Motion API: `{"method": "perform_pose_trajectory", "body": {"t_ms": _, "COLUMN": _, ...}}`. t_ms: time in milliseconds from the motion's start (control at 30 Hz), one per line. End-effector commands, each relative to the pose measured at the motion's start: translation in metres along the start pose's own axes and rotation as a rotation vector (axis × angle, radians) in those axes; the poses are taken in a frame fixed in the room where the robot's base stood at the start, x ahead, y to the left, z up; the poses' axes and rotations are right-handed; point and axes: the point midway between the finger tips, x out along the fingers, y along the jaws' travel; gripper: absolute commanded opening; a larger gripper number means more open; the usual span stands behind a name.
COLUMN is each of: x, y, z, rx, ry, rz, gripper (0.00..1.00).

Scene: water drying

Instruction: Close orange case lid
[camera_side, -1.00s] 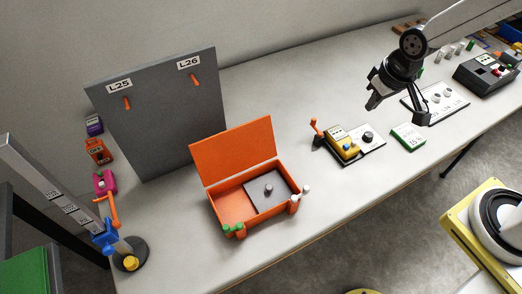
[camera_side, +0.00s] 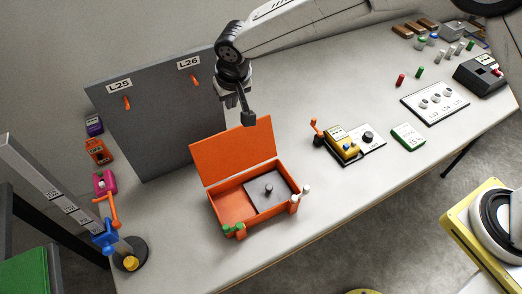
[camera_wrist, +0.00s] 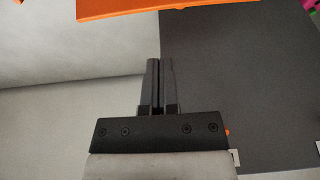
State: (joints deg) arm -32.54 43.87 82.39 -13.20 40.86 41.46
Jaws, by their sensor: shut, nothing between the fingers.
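The orange case (camera_side: 226,206) stands on the table with its orange lid (camera_side: 232,151) raised upright along the back edge. A grey plate with a dark knob (camera_side: 268,188) lies inside on the right. My gripper (camera_side: 249,118) is shut and empty, just above and behind the lid's top edge in the side view. In the wrist view my gripper's fingers (camera_wrist: 160,62) are together, and the lid's edge (camera_wrist: 140,9) shows as an orange strip ahead of them. I cannot tell whether the fingertips touch the lid.
The dark grey panel (camera_side: 155,120) with labels L25 and L26 and two orange hooks stands behind and left of the case. A yellow device (camera_side: 343,143) and a green block (camera_side: 408,136) lie to the right. Bare table (camera_side: 310,215) is free right of the case.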

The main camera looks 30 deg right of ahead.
Motion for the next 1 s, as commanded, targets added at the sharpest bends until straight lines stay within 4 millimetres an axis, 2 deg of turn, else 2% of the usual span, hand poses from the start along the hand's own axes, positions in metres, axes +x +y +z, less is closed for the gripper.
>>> {"method": "perform_pose_trajectory", "body": {"t_ms": 33, "x": 0.003, "y": -0.01, "z": 0.0, "rx": -0.001, "ry": 0.003, "rz": -0.001, "gripper": 0.0}}
{"method": "perform_pose_trajectory", "body": {"t_ms": 200, "x": 0.006, "y": -0.025, "z": -0.001, "rx": 0.003, "ry": 0.009, "rz": 0.001, "gripper": 0.0}}
{"method": "perform_pose_trajectory", "body": {"t_ms": 567, "x": 0.01, "y": -0.026, "z": -0.001, "rx": 0.005, "ry": 0.01, "rz": 0.001, "gripper": 0.0}}
{"method": "perform_pose_trajectory", "body": {"t_ms": 767, "x": 0.026, "y": -0.026, "z": -0.001, "rx": 0.005, "ry": 0.009, "rz": 0.001, "gripper": 0.0}}
{"method": "perform_pose_trajectory", "body": {"t_ms": 1000, "x": 0.056, "y": -0.025, "z": -0.001, "rx": 0.005, "ry": 0.008, "rz": 0.001, "gripper": 0.0}}
